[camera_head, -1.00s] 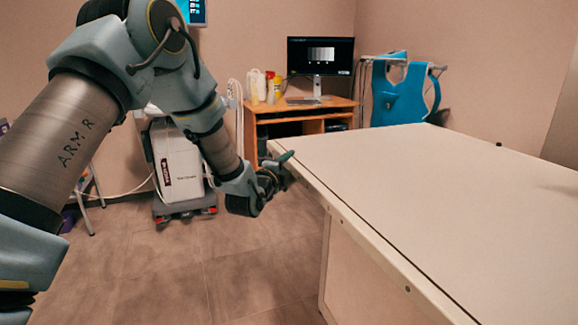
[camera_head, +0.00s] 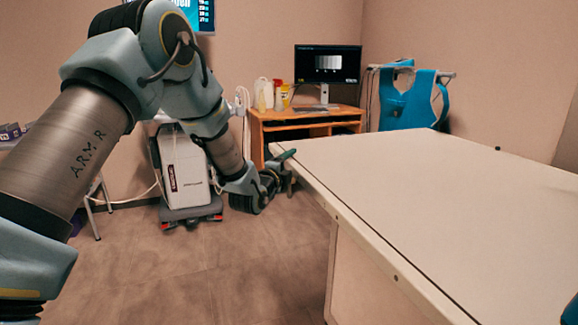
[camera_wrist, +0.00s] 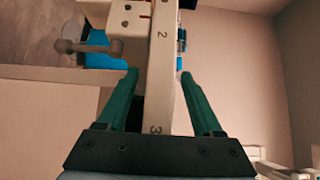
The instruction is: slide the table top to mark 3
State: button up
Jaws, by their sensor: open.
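The cream table top (camera_head: 440,185) fills the right of the head view. My gripper (camera_head: 288,163) is at its far left corner. In the wrist view my gripper (camera_wrist: 160,75) is open, with one green finger on each side of a long pale strip (camera_wrist: 160,95). The strip carries a "2" farther out and a "3" close to the gripper's palm. The fingers look apart from the strip, though contact is hard to judge. A pale block with dark holes (camera_wrist: 128,20) sits beside the strip near the "2".
A wooden desk (camera_head: 300,116) with a monitor (camera_head: 327,64) and bottles stands behind. A white wheeled machine (camera_head: 184,172) is at back left. A blue apron on a stand (camera_head: 408,100) is behind the table. The floor (camera_head: 220,270) left of the table is clear.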

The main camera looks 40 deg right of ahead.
jog(key=b+v, duration=0.1)
jog(key=v, duration=0.9)
jog(key=shift+a+b, duration=0.35)
jog(key=shift+a, duration=0.05)
jog(key=shift+s, duration=0.1)
jog(key=shift+c, duration=0.3)
